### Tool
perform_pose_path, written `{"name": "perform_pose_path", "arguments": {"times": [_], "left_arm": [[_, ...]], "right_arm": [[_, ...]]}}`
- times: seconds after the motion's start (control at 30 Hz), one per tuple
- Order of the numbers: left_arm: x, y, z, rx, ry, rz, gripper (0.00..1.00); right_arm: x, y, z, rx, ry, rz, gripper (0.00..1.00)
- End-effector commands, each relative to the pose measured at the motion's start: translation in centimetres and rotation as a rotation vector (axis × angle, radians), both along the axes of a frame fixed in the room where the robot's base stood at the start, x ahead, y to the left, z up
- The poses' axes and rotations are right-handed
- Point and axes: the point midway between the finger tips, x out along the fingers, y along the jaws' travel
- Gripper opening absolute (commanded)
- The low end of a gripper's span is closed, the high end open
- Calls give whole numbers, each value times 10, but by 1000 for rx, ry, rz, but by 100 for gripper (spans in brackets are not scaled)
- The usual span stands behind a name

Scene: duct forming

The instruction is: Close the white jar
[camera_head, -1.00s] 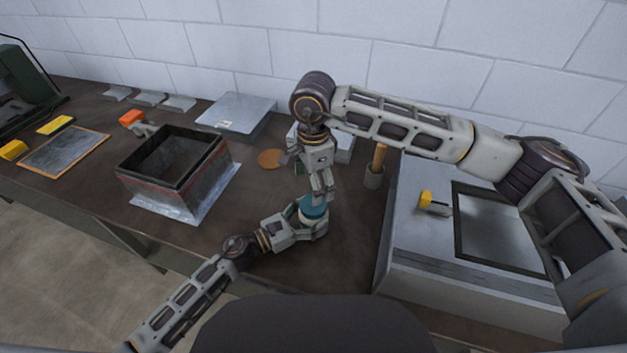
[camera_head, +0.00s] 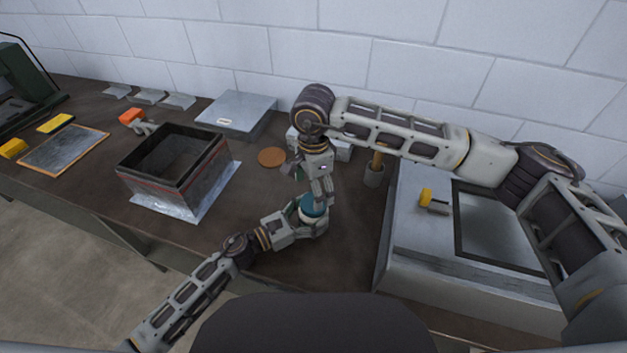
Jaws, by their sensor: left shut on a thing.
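The white jar (camera_head: 308,217) stands upright near the front of the bench, partly hidden by my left gripper. My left gripper (camera_head: 314,226) comes in from the lower left and is shut on the jar's body. The blue lid (camera_head: 311,205) is at the jar's mouth; whether it is fully seated cannot be seen. My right gripper (camera_head: 321,194) points down from above, with its fingers at the lid. They overlap the lid in the view, and I cannot tell whether they are shut on it.
An open metal box (camera_head: 205,185) stands to the left, and a round orange-brown disc (camera_head: 271,157) lies behind the jar. A wooden-handled tool in a cup (camera_head: 373,175) and a large grey machine (camera_head: 415,255) stand to the right. Bare bench lies around the jar.

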Motion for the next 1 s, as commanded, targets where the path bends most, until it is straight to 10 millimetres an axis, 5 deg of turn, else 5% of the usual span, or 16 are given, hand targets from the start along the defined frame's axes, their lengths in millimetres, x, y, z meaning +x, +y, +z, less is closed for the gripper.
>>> {"name": "perform_pose_path", "arguments": {"times": [0.4, 0.87, 1.0], "left_arm": [[0, 0, 0, 1, 1, 0, 7], [0, 0, 0, 1, 1, 0, 7], [0, 0, 0, 1, 1, 0, 7]], "right_arm": [[0, 0, -44, 0, 1, 0, 82], [0, 0, -52, 1, 0, 0, 82], [0, 0, -52, 1, 0, 0, 66]]}}
